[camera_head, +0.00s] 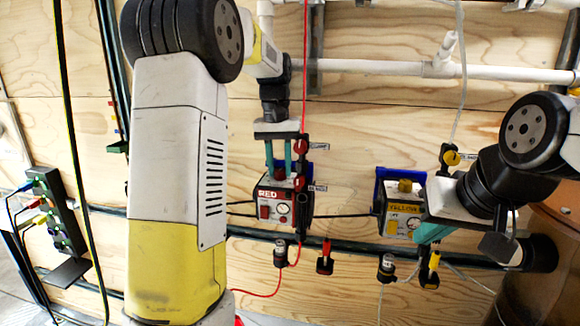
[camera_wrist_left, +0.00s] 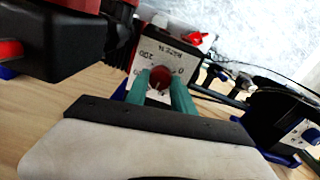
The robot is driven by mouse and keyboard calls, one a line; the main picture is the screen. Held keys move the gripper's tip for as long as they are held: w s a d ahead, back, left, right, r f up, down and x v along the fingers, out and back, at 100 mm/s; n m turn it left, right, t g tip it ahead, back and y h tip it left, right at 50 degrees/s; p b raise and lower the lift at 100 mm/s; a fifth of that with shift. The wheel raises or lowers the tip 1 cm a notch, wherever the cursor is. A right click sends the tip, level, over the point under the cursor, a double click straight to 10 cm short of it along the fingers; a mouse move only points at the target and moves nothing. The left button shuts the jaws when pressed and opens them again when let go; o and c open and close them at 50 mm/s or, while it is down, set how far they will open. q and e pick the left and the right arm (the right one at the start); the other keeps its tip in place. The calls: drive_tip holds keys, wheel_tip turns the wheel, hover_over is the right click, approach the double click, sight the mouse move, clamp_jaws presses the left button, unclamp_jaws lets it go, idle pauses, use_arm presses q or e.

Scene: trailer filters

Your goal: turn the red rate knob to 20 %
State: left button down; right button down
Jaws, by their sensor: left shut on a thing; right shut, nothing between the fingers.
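The red pump box (camera_head: 269,212) is mounted on the wooden wall, with a RED label, a red switch and a small gauge on its front. Its red rate knob (camera_wrist_left: 160,77) sits on a white dial plate (camera_wrist_left: 165,55) with printed numbers in the left wrist view. My left gripper (camera_head: 279,168) reaches down from above. Its two green fingers (camera_wrist_left: 163,90) are shut on the red knob, one on each side. The knob's exact pointer reading is too small to tell. My right gripper (camera_head: 430,234) is shut and empty, in front of the yellow box's lower right side.
The yellow pump box (camera_head: 404,220) in a blue bracket is on the wall to the right. Red valve handles (camera_head: 300,147) stand close beside the red box. Thin hoses and a dark rail run below. A power strip (camera_head: 58,212) with coloured plugs is at far left.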

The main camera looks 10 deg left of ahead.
use_arm(q)
drive_tip(key=shift+n, duration=0.3)
drive_tip(key=n, duration=0.3)
drive_tip(key=shift+n, duration=0.3)
drive_tip(key=n, duration=0.3)
drive_tip(key=shift+n, duration=0.3)
drive_tip(key=n, duration=0.3)
drive_tip(key=shift+n+t, duration=0.3)
drive_tip(key=n, duration=0.4)
drive_tip(key=shift+y, duration=0.3)
drive_tip(key=shift+n, duration=0.3)
drive_tip(key=shift+r, duration=0.1)
drive_tip(key=c, duration=1.1)
unclamp_jaws()
drive_tip(key=shift+s, duration=0.1)
